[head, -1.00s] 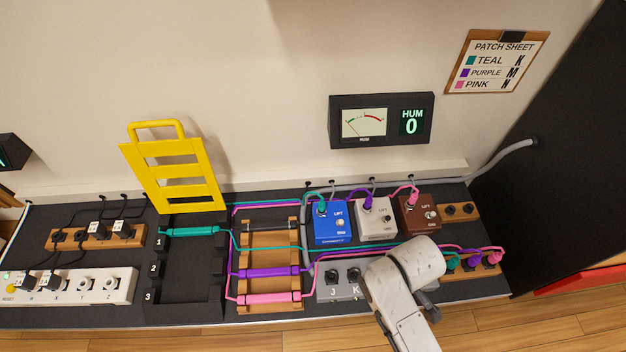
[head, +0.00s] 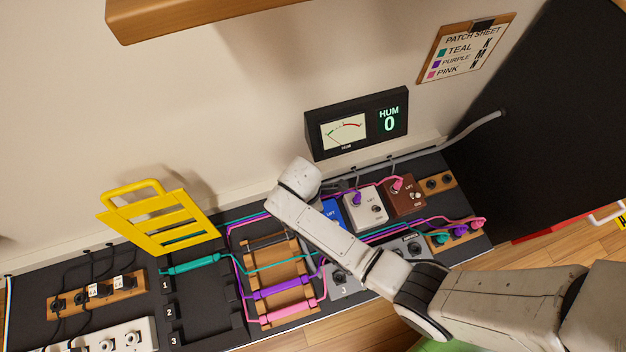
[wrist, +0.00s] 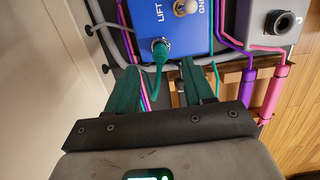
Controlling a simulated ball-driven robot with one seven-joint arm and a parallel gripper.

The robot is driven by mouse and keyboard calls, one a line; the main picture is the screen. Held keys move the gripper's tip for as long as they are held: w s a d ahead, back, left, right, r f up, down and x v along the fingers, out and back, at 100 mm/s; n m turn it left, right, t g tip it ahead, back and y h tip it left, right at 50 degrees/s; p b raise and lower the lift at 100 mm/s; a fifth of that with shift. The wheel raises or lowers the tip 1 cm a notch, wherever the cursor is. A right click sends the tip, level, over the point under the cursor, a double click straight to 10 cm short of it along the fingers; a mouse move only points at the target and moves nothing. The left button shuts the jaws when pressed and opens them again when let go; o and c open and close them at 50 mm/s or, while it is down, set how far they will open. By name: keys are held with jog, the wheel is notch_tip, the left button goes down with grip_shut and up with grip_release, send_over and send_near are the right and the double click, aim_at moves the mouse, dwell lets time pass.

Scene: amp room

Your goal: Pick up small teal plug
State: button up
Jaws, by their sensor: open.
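In the wrist view a small teal plug (wrist: 160,46) sits in the jack of the blue pedal (wrist: 190,38), its teal cable running down from it. My gripper (wrist: 158,70) is open, its two dark green fingers pointing at the pedal. The plug lies just beyond the fingertips, between them in the picture, and nothing is held. In the head view my wrist covers this plug and part of the blue pedal (head: 332,211); my fingers are hidden there. Another teal plug (head: 441,239) sits in the wooden strip at right.
A white pedal (head: 365,213) and brown pedal (head: 404,197) stand right of the blue one. A grey box (wrist: 270,22) is close to my right finger. Teal, purple and pink cables run nearby. A yellow rack (head: 160,215) stands left. A wooden shelf (head: 190,15) overhangs above.

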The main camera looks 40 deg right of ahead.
jog(key=shift+s+d+f+b, duration=0.1)
jog(key=shift+d+f+b, duration=0.1)
jog(key=shift+f+b, duration=1.15)
jog(key=shift+d+f+b, duration=0.15)
jog(key=shift+f+b, duration=0.35)
jog(key=shift+f, duration=1.5)
grip_shut()
